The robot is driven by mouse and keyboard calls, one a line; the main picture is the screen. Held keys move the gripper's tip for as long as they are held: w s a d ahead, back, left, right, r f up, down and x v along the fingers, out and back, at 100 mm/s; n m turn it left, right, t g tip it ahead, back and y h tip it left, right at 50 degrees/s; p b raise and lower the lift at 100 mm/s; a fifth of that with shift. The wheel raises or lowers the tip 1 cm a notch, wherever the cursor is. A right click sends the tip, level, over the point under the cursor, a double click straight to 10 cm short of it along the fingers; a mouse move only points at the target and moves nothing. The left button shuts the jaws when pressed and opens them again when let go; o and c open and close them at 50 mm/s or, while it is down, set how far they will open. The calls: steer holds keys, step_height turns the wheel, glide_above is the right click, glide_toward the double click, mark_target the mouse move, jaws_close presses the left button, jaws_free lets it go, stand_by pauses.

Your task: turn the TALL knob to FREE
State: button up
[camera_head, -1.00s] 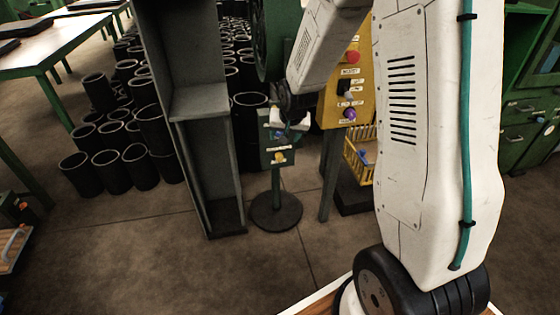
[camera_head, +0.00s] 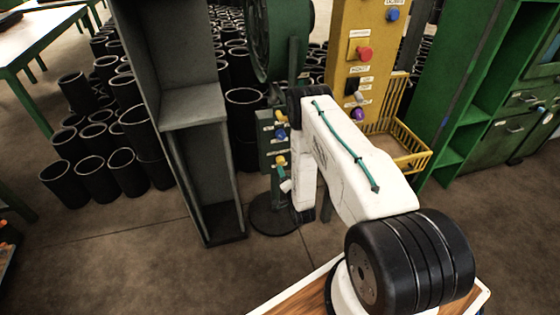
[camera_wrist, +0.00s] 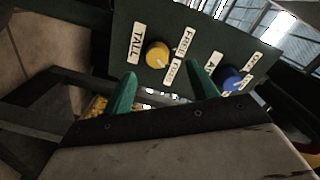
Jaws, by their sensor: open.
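The TALL knob (camera_wrist: 157,54) is yellow and round on a dark green panel (camera_wrist: 200,30) in the wrist view. A TALL label (camera_wrist: 137,43) is on its left; a FREE label (camera_wrist: 187,41) and a second, hard-to-read label (camera_wrist: 173,72) are on its right. I cannot make out which way the knob is turned. My gripper (camera_wrist: 162,74) is open, with green fingers pointing at the panel on either side of the knob's line. The knob seems apart from both fingers. In the head view my arm partly hides the control stand (camera_head: 265,135).
A blue knob (camera_wrist: 230,77) sits right of the TALL knob, near the right finger. A grey shelf frame (camera_head: 205,110) stands left of the stand. A yellow panel (camera_head: 362,55) and yellow basket (camera_head: 410,150) stand right. Black sleeves (camera_head: 95,175) crowd the left.

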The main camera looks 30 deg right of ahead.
mark_target(282, 163)
steer(key=shift+m+t, duration=0.3)
steer(key=x, duration=0.4)
steer(key=d+x, duration=0.1)
steer(key=x, duration=0.2)
steer(key=shift+f, duration=0.3)
steer(key=shift+a, duration=0.1)
steer(key=c, duration=1)
